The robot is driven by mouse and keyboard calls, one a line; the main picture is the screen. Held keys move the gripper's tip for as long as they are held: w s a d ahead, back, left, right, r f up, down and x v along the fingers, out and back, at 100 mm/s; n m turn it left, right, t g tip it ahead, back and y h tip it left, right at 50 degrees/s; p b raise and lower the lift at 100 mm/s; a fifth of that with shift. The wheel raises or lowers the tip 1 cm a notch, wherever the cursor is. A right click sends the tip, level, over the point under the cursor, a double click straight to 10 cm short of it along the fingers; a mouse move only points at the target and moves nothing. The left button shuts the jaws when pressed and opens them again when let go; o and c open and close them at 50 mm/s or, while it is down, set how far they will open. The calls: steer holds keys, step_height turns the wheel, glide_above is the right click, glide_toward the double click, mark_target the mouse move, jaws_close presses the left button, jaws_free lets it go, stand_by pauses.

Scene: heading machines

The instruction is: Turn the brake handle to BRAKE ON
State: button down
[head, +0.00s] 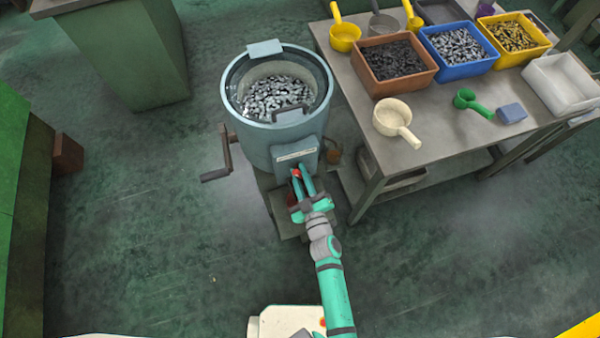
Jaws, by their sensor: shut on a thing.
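The blue-grey drum machine (262,140) stands left of the table, with metal parts in its open bowl. A pale label plate (297,155) is on its front housing; its words are too small to read. Just below the plate is a small red part (296,173), which looks like the brake handle. My gripper (302,175) reaches up from below, with its green fingers on either side of the red part and shut on it. The fingers hide most of the handle, so its exact angle cannot be told.
A dark crank handle (216,175) sticks out from the machine's left side. The workbench (445,140) at right holds bins of parts, scoops and a white tray (560,83). A green cabinet (125,55) stands at upper left.

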steer(key=shift+d, duration=0.1)
stand_by(0.3)
steer(key=c, duration=1.6)
jaws_free()
steer(key=shift+c, duration=0.2)
steer(key=shift+s, duration=0.1)
steer(key=v, duration=1)
steer(key=shift+s, duration=0.35)
